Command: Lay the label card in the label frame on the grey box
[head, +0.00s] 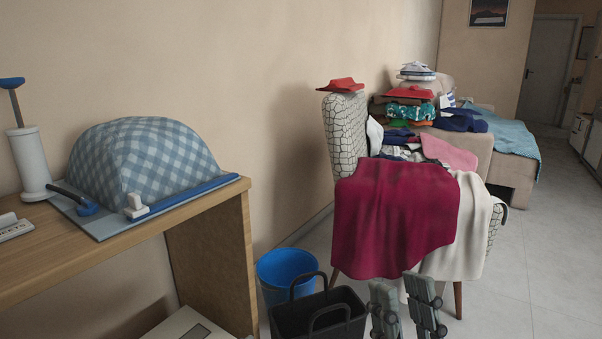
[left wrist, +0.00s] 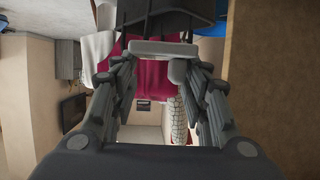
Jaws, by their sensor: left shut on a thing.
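My left gripper (left wrist: 163,62) shows only in the left wrist view. Its fingers are shut on a pale grey flat piece with a small rounded knob, seen nearly edge-on, which I take for the label card (left wrist: 150,47). A pale grey box (head: 180,322) is partly in the head view at the bottom left, beside the table's end. A dark rectangle on its top looks like the label frame (head: 200,331); the bottom edge cuts it off. My right gripper (head: 404,290) is open and empty at the bottom of the head view, in front of the draped chair.
A wooden table (head: 210,213) holds a checked cloth dome, a white post and a lettered white piece (head: 14,228). A blue bin (head: 285,268) and a black basket (head: 318,316) stand right of the table. A laundry-laden chair (head: 345,130) is behind. Floor at right is clear.

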